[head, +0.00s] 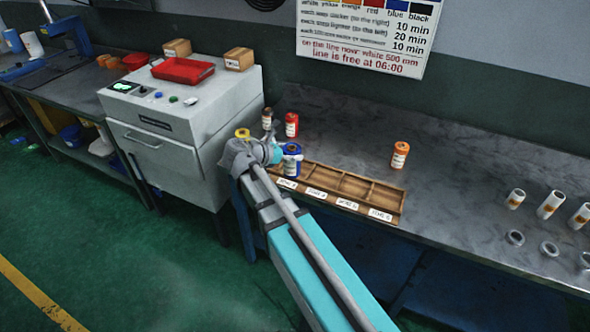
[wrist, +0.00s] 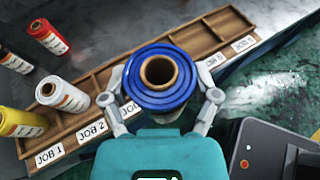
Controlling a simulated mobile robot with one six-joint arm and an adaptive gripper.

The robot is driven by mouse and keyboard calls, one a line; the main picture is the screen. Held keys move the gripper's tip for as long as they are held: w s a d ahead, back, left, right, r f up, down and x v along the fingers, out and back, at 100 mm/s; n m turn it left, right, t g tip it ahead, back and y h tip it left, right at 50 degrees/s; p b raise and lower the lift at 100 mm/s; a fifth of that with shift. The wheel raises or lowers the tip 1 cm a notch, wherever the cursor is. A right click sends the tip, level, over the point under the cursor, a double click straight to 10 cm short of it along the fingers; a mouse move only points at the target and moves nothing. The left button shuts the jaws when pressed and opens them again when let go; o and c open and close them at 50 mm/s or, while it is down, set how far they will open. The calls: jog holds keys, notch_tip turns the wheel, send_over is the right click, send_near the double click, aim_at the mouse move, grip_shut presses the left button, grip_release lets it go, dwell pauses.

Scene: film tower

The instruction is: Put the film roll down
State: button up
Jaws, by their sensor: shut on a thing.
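My gripper (head: 275,152) is shut on a blue film roll (head: 291,163), held upright with a white label on its side. In the wrist view my gripper (wrist: 166,94) has one finger on each side of the blue roll (wrist: 160,99), whose hollow core faces the camera. The roll is over or in front of a wooden tray (head: 355,186) with several compartments and job labels. A white roll (wrist: 62,98) is at the JOB 1 end of the tray (wrist: 84,82). I cannot tell whether the blue roll touches the tray; its underside is hidden.
A red roll (head: 291,125), a dark roll (head: 266,118) and a yellow roll (wrist: 22,122) stand near the tray's left end. An orange roll (head: 399,155) stands behind its right end. White tubes (head: 550,205) and rings are farther right. A grey machine (head: 185,125) is at the left.

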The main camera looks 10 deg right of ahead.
jog(key=d+r+p, duration=0.1)
jog(key=d, duration=0.7)
jog(key=shift+r+m+g+h, duration=0.3)
jog(key=shift+g, duration=0.1)
jog(key=shift+w, duration=0.1)
jog(key=w+a+f+b, duration=0.3)
jog(key=w+f+b, duration=0.5)
jog(key=w, duration=0.4)
jog(key=shift+w+a+f+b, duration=0.3)
jog(key=shift+a+f, duration=0.05)
jog(key=shift+f, duration=0.2)
